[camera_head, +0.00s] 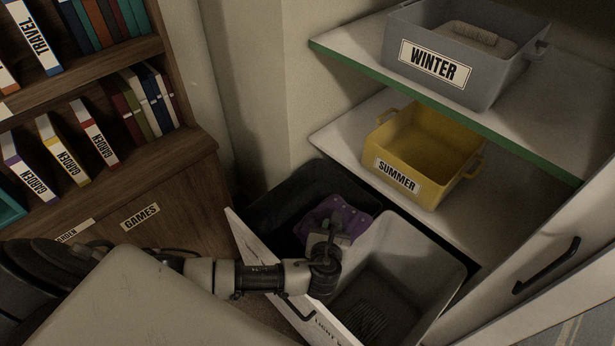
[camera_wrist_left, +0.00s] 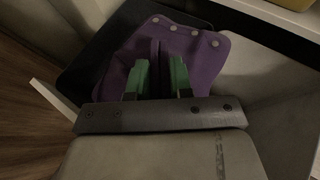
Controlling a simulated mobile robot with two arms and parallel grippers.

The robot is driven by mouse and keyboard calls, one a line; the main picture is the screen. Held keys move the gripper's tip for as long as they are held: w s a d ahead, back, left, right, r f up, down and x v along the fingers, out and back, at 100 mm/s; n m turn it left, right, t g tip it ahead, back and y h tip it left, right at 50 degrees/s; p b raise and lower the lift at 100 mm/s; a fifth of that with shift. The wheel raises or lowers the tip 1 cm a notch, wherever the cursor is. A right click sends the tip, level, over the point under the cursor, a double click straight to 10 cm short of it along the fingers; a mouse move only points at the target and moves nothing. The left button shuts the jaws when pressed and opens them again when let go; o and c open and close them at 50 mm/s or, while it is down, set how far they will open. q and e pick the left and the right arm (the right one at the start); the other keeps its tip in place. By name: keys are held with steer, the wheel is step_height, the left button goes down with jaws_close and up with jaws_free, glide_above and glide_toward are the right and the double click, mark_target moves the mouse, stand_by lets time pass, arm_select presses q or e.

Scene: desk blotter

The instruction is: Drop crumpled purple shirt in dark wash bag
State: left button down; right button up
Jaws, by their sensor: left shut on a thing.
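The crumpled purple shirt (camera_head: 357,219) has a row of pale studs along one edge in the wrist view (camera_wrist_left: 205,55). My left gripper (camera_head: 337,218) is shut on it; its green fingers show in the wrist view (camera_wrist_left: 158,72). The dark wash bag (camera_head: 268,205) sits in the back left part of a pulled-out drawer and also shows in the wrist view (camera_wrist_left: 92,55). The shirt is over the dark bag's right part, close to the pale bag beside it. I cannot tell whether it touches the bag. My right gripper is not in view.
A pale grey bag (camera_head: 440,265) stands right of the dark one, with something dark and ribbed at its bottom. The drawer's white front (camera_head: 255,250) is nearest me. A yellow SUMMER bin (camera_head: 425,150) and grey WINTER bin (camera_head: 440,65) stand on shelves above. A bookcase (camera_head: 150,180) is left.

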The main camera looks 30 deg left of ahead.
mark_target(323, 211)
arm_select(q)
steer(key=w+a, duration=0.1)
steer(key=w, duration=0.1)
steer(key=w+a+n+y, duration=0.1)
steer(key=w+a, duration=0.1)
steer(key=w+a+n+y, duration=0.1)
steer(key=w+a, duration=0.1)
steer(key=shift+f+g+b, duration=0.2)
steer(key=shift+g+b, duration=0.1)
steer(key=shift+g, duration=0.1)
steer(key=w+a+r+n+g+y, duration=0.2)
steer(key=w+a+n+y, duration=0.1)
steer(key=w+a, duration=0.3)
steer(key=shift+s+a+f+b, duration=0.1)
steer(key=shift+a+f+b, duration=0.1)
steer(key=shift+f+b, duration=0.9)
steer(key=shift+s+a+f+b, duration=0.15)
steer(key=shift+f+b, duration=0.6)
steer(key=shift+b, duration=0.65)
steer(key=shift+s+a+f+b, duration=0.1)
steer(key=shift+a+f+b, duration=0.1)
steer(key=shift+f+b, duration=0.9)
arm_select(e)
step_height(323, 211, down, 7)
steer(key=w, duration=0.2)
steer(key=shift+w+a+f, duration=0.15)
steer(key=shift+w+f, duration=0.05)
arm_select(q)
steer(key=shift+r, duration=0.2)
